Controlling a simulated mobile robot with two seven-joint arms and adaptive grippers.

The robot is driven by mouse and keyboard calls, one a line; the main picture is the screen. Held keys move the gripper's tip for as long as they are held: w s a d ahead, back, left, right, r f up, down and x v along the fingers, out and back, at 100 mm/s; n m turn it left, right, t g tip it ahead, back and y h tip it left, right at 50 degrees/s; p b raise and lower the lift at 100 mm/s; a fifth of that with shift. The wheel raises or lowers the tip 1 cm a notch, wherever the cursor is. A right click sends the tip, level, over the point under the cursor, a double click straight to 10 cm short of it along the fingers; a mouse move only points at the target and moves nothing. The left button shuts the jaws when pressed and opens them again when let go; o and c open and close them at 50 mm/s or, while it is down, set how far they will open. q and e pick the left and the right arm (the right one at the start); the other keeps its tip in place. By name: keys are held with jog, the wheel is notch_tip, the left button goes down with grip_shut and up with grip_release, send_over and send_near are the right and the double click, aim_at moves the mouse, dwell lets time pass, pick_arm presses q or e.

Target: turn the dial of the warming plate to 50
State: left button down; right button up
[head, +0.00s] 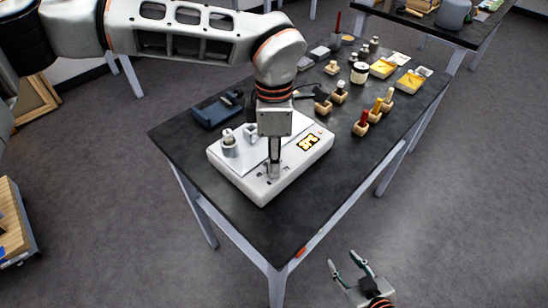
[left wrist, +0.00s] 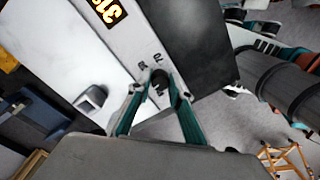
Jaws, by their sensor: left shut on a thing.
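The warming plate (head: 252,188) is a white box with a pale top plate, near the front of the dark table. Its yellow-lit display (head: 308,142) is on the right part of the top; it also shows upside down at the top of the left wrist view (left wrist: 107,11). I cannot read its figures surely. My left gripper (head: 273,173) points down at the front of the warming plate. In the left wrist view its fingers are closed around the small dark dial (left wrist: 159,86), which they partly hide. My right gripper (head: 347,264) is open and empty, below the table's front right.
Two small metal pieces (head: 229,145) stand on the plate's top. A blue tool (head: 217,110) lies behind it.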

pick_arm(q)
jog(key=shift+m, duration=0.6)
jog(key=c, duration=1.8)
grip_release()
jog(key=r, duration=1.2)
jog(key=shift+w, duration=0.35)
